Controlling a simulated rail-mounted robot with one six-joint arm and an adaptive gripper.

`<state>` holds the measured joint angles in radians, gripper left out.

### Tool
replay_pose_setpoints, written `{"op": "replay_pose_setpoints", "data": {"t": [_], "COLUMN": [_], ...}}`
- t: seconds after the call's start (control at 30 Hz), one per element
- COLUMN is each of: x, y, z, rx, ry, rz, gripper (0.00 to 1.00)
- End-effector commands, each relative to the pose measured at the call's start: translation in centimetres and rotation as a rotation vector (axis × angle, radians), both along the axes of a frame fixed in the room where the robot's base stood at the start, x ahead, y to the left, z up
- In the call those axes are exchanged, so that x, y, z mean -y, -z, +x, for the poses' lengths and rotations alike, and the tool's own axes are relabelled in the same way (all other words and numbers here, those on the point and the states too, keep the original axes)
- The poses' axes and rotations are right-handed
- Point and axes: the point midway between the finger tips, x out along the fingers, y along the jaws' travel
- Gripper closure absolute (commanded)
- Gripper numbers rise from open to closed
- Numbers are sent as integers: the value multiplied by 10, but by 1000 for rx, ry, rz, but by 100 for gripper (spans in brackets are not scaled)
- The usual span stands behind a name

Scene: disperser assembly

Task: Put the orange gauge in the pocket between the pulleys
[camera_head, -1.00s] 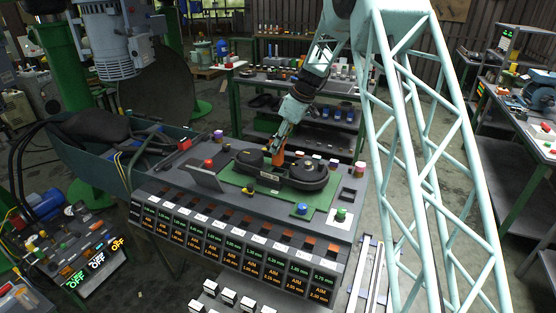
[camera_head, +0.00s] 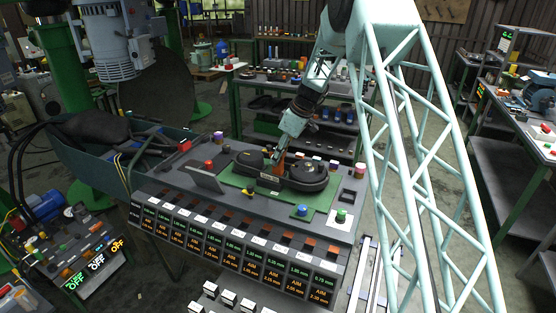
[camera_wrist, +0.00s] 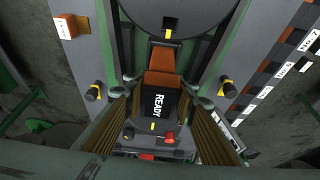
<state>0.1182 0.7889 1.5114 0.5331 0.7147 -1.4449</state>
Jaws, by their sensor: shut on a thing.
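The orange gauge (camera_wrist: 160,62) is held between the fingers of my gripper (camera_wrist: 160,88) in the wrist view. It also shows as a small orange piece (camera_head: 280,162) at the tip of my gripper (camera_head: 276,158) in the head view. Two black pulleys lie on the green plate: the left pulley (camera_head: 249,161) and the right pulley (camera_head: 309,174). The gauge is between them, low down at about their height. The pocket is hidden by the gauge and gripper, so I cannot tell how deep the gauge sits. A dark READY sign (camera_wrist: 157,103) shows between my fingers.
A row of slots with orange gauges and lit number displays (camera_head: 240,246) runs along the console front. A tilted grey panel (camera_head: 205,180), a blue button (camera_head: 302,210) and a green button (camera_head: 341,214) stand nearby. Yellow-and-black knobs (camera_wrist: 94,92) flank the gripper.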

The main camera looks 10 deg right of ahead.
Motion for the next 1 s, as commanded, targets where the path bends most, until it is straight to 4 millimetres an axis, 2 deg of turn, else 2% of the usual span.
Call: {"op": "replay_pose_setpoints", "data": {"t": [0.17,0.67,0.7,0.83,1.0], "x": [0,0,0,0,0], "y": [8,12,12,12,12], "z": [0,0,0,0,0], "rx": [2,1,0,0,0], "ry": [-1,0,0,0,0], "rz": [0,0,0,0,0], "gripper": [95,95,73,62,61]}}
